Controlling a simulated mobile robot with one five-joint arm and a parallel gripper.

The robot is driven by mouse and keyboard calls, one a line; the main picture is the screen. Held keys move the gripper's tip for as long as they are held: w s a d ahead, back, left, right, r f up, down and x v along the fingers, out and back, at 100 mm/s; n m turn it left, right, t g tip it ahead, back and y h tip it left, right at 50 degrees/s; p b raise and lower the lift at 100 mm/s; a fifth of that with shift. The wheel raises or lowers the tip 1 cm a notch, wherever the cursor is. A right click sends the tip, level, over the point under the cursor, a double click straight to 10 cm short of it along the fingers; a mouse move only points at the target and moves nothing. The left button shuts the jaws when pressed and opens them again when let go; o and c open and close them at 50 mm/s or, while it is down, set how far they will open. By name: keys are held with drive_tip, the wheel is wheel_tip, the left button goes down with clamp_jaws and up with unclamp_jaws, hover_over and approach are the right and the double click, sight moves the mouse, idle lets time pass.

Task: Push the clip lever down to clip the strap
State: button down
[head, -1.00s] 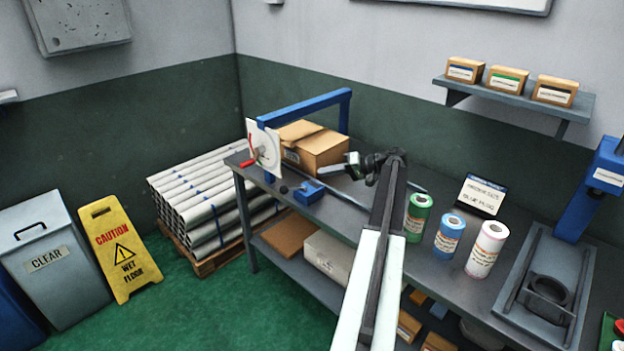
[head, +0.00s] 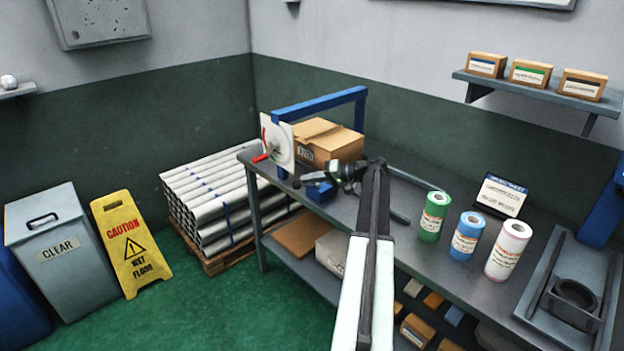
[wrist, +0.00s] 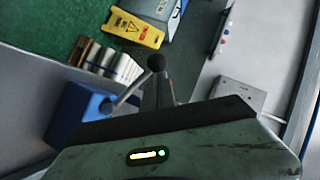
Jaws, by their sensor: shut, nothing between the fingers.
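The clip is a blue block (head: 322,193) on the workbench, with a lever ending in a black ball knob (head: 296,184). My gripper (head: 309,178) is shut and empty, reaching over the block with its tip close to the knob. In the wrist view the blue block (wrist: 80,112) is at left; a grey lever rod (wrist: 128,89) rises from it to the black knob (wrist: 155,62), right at the tip of my gripper (wrist: 158,82). I cannot tell whether they touch. The strap cannot be made out.
A white plate with a red crank (head: 278,145) and a blue frame (head: 318,104) stand behind the block, with a cardboard box (head: 328,142) beside them. Green (head: 433,216), blue (head: 467,236) and white (head: 508,250) rolls stand to the right.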

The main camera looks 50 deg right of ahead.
drive_tip(key=f+n+h, duration=0.1)
drive_tip(key=a+f+n+h, duration=0.1)
drive_tip(key=f, duration=0.1)
drive_tip(key=a+f+n+g+h, duration=0.1)
drive_tip(key=shift+a+f, duration=0.25)
drive_tip(key=shift+f, duration=0.05)
idle(0.5)
idle(0.5)
drive_tip(key=w+r+p+v, duration=0.1)
drive_tip(key=r+p+v, duration=0.1)
drive_tip(key=p+v, duration=0.7)
wheel_tip(320, 180, up, 3)
drive_tip(key=s+d, duration=0.1)
drive_tip(key=s, duration=0.1)
drive_tip(key=shift+s+f, duration=0.2)
drive_tip(key=shift+s, duration=0.1)
drive_tip(key=shift+w, duration=0.1)
